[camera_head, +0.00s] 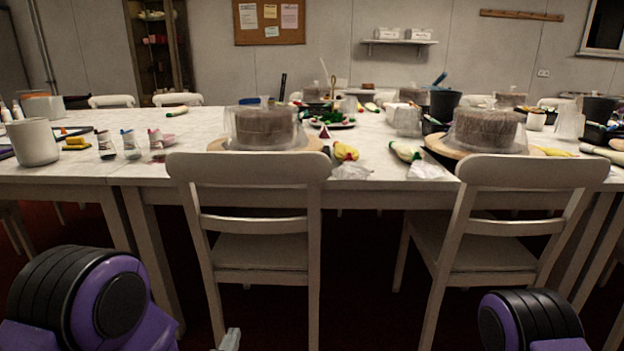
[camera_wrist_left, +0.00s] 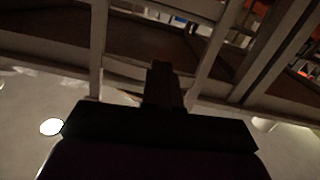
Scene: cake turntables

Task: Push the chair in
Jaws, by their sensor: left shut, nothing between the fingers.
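A pale wooden chair (camera_head: 247,195) stands at the near side of the table, left of centre, its backrest toward me and its seat partly under the table edge. A second matching chair (camera_head: 530,185) stands to its right. The frames do not tell which chair the task names. My left gripper (camera_head: 231,340) shows at the bottom edge, low in front of the left chair. In the left wrist view my left gripper (camera_wrist_left: 165,85) is dark and shut, with nothing held; chair rails (camera_wrist_left: 98,45) show beyond it. Contact cannot be told. My right gripper is out of view.
The long white table (camera_head: 140,172) carries cakes on turntables, cups, piping bags and small bottles near its front edge. Table legs stand beside the chairs. Dark floor shows between the two chairs.

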